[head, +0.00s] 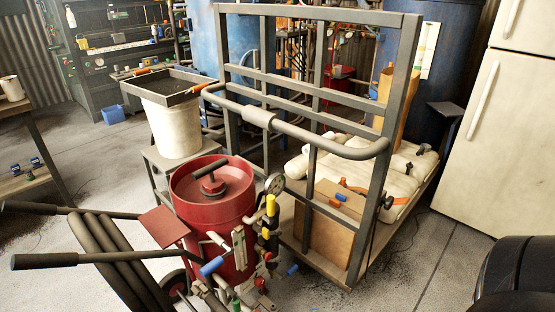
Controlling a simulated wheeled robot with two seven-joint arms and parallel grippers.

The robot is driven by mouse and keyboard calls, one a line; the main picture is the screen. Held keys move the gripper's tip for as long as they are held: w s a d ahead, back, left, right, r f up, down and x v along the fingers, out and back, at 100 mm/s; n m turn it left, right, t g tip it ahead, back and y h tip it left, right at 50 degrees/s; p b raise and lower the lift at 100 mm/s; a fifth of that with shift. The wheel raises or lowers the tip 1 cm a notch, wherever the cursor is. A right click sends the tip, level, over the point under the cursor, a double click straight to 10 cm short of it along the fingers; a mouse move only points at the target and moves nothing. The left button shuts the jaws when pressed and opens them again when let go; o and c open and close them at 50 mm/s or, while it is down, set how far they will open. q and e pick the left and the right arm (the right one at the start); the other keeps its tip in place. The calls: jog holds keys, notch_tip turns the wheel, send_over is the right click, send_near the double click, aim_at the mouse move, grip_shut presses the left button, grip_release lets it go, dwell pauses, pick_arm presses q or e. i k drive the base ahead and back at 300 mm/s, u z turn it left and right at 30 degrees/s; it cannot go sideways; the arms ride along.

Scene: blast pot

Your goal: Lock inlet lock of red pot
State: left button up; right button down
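The red pot (212,192) stands upright on the floor at lower centre, with a dark T-shaped handle (210,169) on its lid. A round gauge (274,184) sits by its right upper edge. Valves and fittings crowd its front: a yellow handle (270,205) points up, a blue handle (211,266) lies tilted, and pale metal levers (239,246) are between them. I cannot tell which of these parts is the inlet lock or whether it is locked. Neither of my grippers shows in the head view.
A grey metal frame cart (346,209) with white sacks (384,170) stands close to the right of the pot. A white bucket (174,127) with a dark tray is behind left. Long black-gripped handles (45,261) extend left. A white fridge (497,123) stands far right.

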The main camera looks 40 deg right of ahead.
aim_at(265, 232)
jog(key=z, duration=0.75)
